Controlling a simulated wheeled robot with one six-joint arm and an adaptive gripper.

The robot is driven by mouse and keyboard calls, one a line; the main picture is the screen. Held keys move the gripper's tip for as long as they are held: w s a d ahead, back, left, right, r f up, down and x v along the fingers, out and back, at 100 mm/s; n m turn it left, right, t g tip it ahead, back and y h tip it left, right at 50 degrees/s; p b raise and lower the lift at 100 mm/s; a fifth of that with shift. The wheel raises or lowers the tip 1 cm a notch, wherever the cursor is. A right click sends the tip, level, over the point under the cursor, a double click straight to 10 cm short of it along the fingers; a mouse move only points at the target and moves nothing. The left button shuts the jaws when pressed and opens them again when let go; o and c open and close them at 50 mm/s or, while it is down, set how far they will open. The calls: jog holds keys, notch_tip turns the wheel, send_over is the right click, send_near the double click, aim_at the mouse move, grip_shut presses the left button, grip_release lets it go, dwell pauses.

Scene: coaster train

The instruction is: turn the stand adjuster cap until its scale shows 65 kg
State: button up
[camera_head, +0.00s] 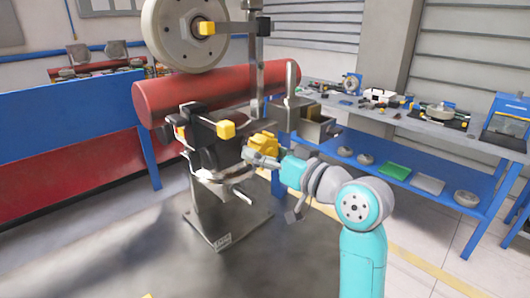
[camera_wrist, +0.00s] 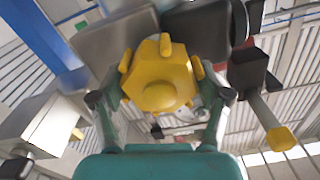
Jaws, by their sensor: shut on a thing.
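The yellow lobed adjuster cap (camera_head: 264,142) is on the metal stand (camera_head: 207,222), below the red cylinder. My gripper (camera_head: 258,157) is at the cap, reaching in from the right. In the wrist view the cap (camera_wrist: 160,76) fills the middle, and my gripper (camera_wrist: 160,98) has one finger on each side of it, shut on it. I cannot make out a scale or a kg reading in either view.
A large wheel (camera_head: 184,45) hangs above a red horizontal cylinder (camera_head: 215,92). Another yellow knob (camera_head: 226,130) sticks out left of the cap; a yellow-ended bar (camera_wrist: 280,138) shows in the wrist view. A blue workbench (camera_head: 440,185) with parts stands at right.

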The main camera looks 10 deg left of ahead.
jog(key=m, duration=0.7)
dwell(0.5)
jog(key=o, duration=1.1)
jog(key=shift+o, duration=0.2)
jog(key=v, duration=1.2)
jog(key=shift+f, duration=0.15)
